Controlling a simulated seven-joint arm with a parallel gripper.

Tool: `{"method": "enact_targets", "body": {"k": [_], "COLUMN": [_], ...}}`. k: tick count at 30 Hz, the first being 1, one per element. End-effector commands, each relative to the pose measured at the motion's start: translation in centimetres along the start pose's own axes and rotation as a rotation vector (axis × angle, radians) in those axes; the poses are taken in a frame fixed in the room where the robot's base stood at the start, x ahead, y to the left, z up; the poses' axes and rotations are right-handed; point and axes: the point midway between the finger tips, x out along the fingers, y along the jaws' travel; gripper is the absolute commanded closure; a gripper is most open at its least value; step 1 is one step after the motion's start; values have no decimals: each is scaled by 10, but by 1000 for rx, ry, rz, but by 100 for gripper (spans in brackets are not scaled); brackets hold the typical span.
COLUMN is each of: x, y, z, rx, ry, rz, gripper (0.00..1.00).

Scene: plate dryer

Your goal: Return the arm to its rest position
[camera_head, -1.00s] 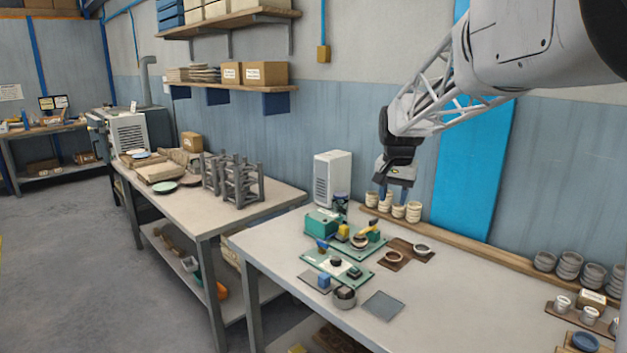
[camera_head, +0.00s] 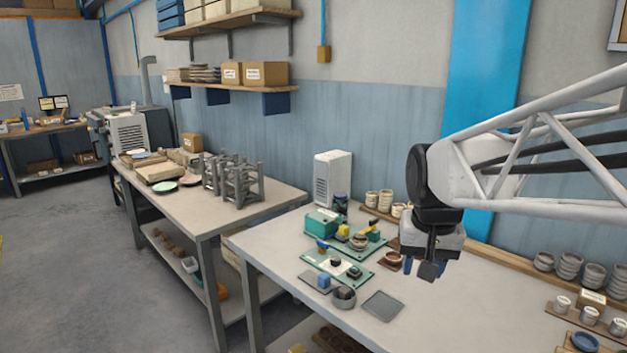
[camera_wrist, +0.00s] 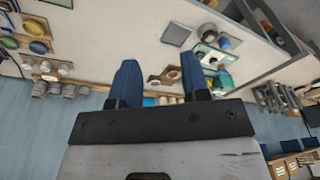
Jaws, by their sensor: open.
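My gripper (camera_head: 425,270) hangs above the near workbench, right of the green boards, with its fingers pointing down. In the wrist view the two blue fingers of my gripper (camera_wrist: 164,85) stand apart with nothing held between them. The arm reaches in from the right edge of the head view. The gripper hides part of the brown mat and the small cups behind it.
The workbench (camera_head: 460,320) holds green boards (camera_head: 335,266), a grey square plate (camera_head: 383,306) and a white box unit (camera_head: 332,180). Grey cup stacks (camera_head: 568,265) stand at the right. The bench's middle right is clear. A second table (camera_head: 285,198) carries grey racks (camera_head: 240,180).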

Motion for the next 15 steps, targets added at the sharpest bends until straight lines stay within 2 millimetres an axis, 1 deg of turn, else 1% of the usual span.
{"method": "enact_targets", "body": {"k": [1, 3, 12, 15], "x": [1, 3, 20, 27], "y": [2, 5, 18, 21], "z": [15, 34, 112, 134], "rx": [-11, -30, -108, -130], "ry": [5, 10, 33, 39], "rz": [-1, -1, -4, -4], "gripper": [57, 57, 57, 57]}}
